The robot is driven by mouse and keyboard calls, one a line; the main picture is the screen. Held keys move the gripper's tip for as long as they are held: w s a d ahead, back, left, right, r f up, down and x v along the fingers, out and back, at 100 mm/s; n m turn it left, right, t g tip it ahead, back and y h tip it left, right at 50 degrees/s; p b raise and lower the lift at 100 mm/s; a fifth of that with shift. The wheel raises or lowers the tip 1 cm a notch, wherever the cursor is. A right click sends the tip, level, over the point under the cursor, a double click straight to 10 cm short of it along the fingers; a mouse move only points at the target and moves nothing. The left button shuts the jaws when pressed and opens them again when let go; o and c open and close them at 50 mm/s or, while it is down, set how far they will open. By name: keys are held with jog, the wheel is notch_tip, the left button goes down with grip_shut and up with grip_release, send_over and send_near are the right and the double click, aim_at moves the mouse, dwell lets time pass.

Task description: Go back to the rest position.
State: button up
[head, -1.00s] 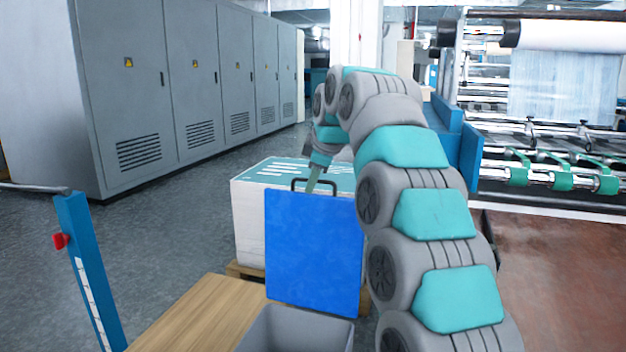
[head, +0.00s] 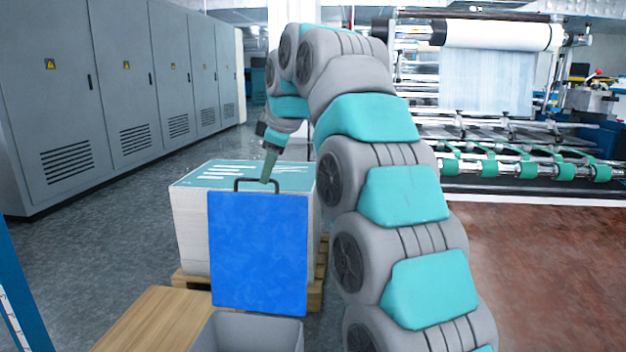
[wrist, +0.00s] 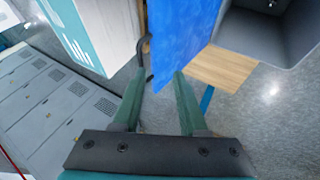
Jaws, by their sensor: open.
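My gripper (head: 267,178) is open and empty, pointing down at the top of a blue panel (head: 258,255) with a black handle (head: 257,181). In the wrist view, its two green fingers (wrist: 157,82) are spread apart. The handle (wrist: 143,50) shows just beyond the left fingertip and the blue panel (wrist: 182,35) lies beyond the gap. I cannot tell whether a finger touches the handle. My arm is bent over from the right of the head view.
A white wrapped stack (head: 195,235) on a pallet (head: 192,281) stands behind the panel. A grey bin (head: 250,335) and wooden surface (head: 150,320) are in front. Grey cabinets (head: 120,90) line the left; a roll machine (head: 500,100) stands at right. Brown floor (head: 540,260) at right is clear.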

jog(key=s+d+f+m+g+h, duration=0.2)
jog(key=s+d+f+m, duration=0.3)
jog(key=s+d+f, duration=0.4)
jog(key=s+d+f+m+g+h, duration=0.15)
jog(key=s+d+f+m, duration=0.35)
jog(key=s+d+f, duration=0.5)
jog(key=s+d+f+m+g, duration=0.1)
jog(key=s+d+f+m, duration=0.1)
jog(key=s, duration=0.6)
jog(key=s+d+f+m+g, duration=0.1)
jog(key=s+d+f+m, duration=0.2)
jog(key=s+d+f, duration=0.2)
jog(key=s+d+f+m+g, duration=0.2)
jog(key=s+d+f, duration=0.2)
jog(key=s, duration=0.7)
notch_tip(320, 180, down, 2)
jog(key=shift+s+d+f+m+h, duration=0.15)
jog(key=shift+s+f+m+h, duration=0.1)
jog(key=shift+m+h, duration=0.15)
